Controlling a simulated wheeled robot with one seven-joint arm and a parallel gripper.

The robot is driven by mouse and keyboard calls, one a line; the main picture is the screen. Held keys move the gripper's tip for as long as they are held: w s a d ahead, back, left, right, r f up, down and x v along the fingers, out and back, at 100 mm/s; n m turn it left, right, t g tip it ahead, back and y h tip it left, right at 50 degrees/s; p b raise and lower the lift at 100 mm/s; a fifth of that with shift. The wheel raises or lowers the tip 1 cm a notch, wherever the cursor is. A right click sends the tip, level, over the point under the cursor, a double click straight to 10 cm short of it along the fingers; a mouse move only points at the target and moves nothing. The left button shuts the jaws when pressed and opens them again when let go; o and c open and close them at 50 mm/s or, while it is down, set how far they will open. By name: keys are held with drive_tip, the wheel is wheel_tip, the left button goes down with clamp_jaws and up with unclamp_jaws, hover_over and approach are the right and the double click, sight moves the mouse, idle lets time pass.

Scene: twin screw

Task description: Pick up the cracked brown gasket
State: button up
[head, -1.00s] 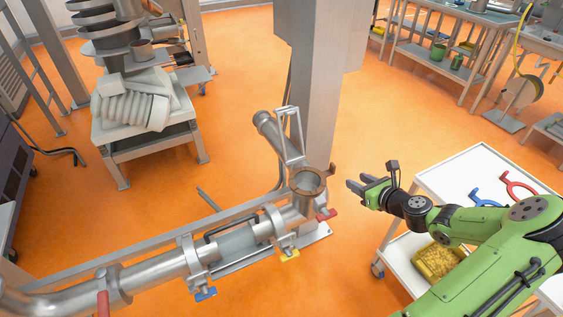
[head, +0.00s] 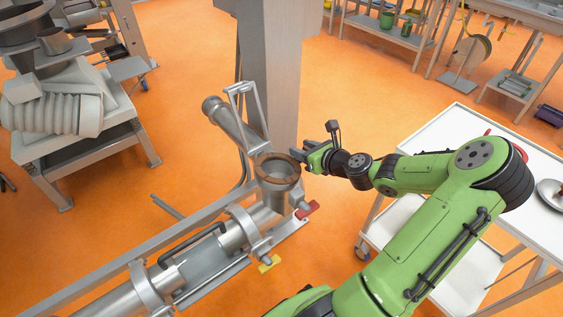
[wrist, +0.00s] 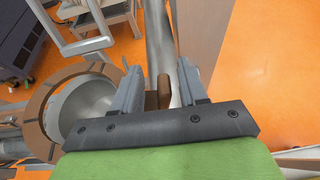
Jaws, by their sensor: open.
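The brown gasket (head: 277,154) lies as a ring on the rim of the upright, open pipe mouth in the head view. In the wrist view the gasket (wrist: 33,115) arcs around the grey bowl-like opening at the left, with dark breaks in it. My gripper (head: 302,153) is just right of the pipe mouth, close to the rim. In the wrist view its two fingers (wrist: 160,72) are spread apart, with the gasket ring left of them. A small brown piece (wrist: 157,95) shows between the fingers; I cannot tell what it belongs to or whether it touches.
A grey column (head: 269,75) stands right behind the pipe mouth. A metal frame handle (head: 243,105) rises to its left. A red-handled valve (head: 307,210) sits below the mouth. A white cart (head: 460,125) is at the right. Orange floor is open between column and cart.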

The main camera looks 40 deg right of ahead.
drive_tip(key=shift+a+r, duration=0.1)
drive_tip(key=shift+w, duration=0.1)
clamp_jaws()
